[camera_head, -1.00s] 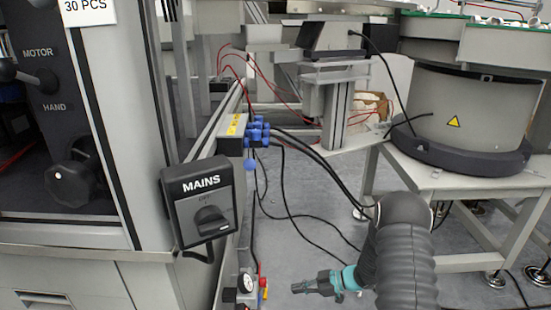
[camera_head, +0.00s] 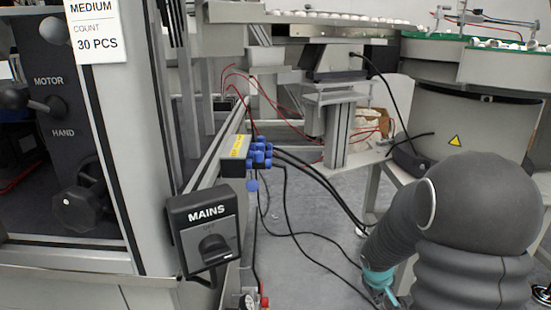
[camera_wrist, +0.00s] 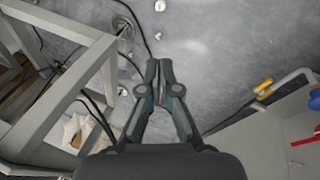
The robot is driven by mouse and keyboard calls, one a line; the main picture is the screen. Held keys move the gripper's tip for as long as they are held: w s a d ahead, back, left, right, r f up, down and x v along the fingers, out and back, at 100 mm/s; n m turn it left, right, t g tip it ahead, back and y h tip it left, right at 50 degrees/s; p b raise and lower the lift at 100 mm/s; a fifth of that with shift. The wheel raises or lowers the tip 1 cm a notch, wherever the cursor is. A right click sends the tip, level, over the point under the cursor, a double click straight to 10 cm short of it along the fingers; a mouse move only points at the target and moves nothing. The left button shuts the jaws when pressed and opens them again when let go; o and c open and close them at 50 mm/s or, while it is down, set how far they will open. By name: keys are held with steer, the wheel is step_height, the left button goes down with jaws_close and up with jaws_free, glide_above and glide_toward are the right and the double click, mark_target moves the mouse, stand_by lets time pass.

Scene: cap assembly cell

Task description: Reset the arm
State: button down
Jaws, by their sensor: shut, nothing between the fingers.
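My gripper (camera_wrist: 159,70) shows in the wrist view with its two dark fingers shut and nothing between them. It hangs above bare grey floor. In the head view my grey arm is bent at the lower right, and only a teal part near its wrist shows at the bottom edge. The gripper's fingers are out of sight there.
A MAINS switch box (camera_head: 207,229) stands on the machine at left. Blue connectors (camera_head: 261,155) with black cables are behind it. A bowl feeder (camera_head: 447,110) stands behind my arm. The wrist view shows a grey frame (camera_wrist: 72,85) at left and a cabinet (camera_wrist: 262,140) at right.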

steer(key=s+a+r+m+t+y+p, duration=0.1)
steer(key=s+a+r, duration=0.3)
steer(key=s+r, duration=0.3)
steer(key=s+a+r+m+t+y+p, duration=0.1)
steer(key=s+a+r, duration=0.3)
steer(key=s+r, duration=0.4)
steer(key=s+a+r+m+y+p, duration=0.1)
steer(key=s+a+r, duration=0.3)
steer(key=s+r, duration=0.4)
step_height(320, 180, up, 4)
steer(key=shift+a+r+m+t+p, duration=0.1)
steer(key=shift+a+m+t+p, duration=0.2)
steer(key=shift+t+p, duration=0.15)
steer(key=shift+s+d, duration=0.1)
steer(key=shift+s, duration=0.05)
